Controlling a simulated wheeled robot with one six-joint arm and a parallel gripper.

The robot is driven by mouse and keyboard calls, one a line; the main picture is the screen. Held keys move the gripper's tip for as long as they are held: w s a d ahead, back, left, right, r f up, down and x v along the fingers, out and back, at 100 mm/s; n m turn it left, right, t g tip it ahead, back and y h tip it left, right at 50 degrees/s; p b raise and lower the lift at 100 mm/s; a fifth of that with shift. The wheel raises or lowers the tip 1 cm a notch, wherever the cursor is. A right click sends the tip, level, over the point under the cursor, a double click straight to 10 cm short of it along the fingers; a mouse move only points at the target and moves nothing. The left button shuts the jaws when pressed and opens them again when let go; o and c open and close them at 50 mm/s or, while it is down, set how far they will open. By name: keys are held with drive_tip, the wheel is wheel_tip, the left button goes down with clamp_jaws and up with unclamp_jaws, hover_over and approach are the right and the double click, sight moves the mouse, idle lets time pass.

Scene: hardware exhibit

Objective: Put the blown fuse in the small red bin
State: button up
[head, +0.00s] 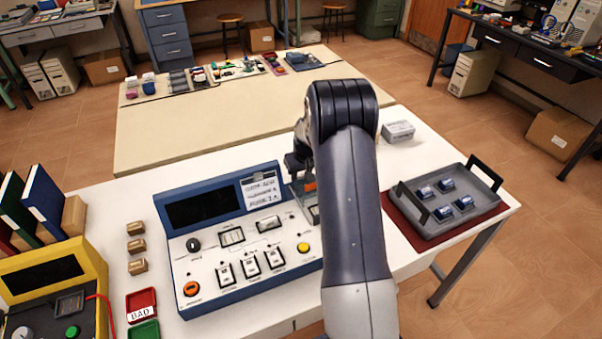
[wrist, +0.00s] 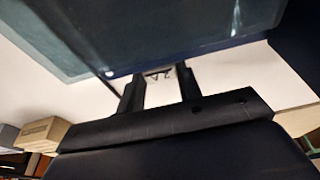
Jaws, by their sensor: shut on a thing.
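The small red bin (head: 142,302), with a white BAD label, stands on the white table left of the blue-and-white test panel (head: 208,275). My gripper (head: 300,172) is at the panel's upper right corner, partly hidden by my arm.
A green bin (head: 145,331) sits in front of the red one. Several small cardboard boxes (head: 137,246) stand behind it. A yellow-framed device (head: 92,262) is at the left. A grey tray (head: 474,187) with several blue-and-white pieces lies at the right on a red mat (head: 398,222).

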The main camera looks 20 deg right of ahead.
drive_tip(key=shift+f, duration=0.2)
drive_tip(key=o, duration=0.9)
drive_tip(key=shift+o, duration=0.2)
drive_tip(key=shift+r, duration=0.15)
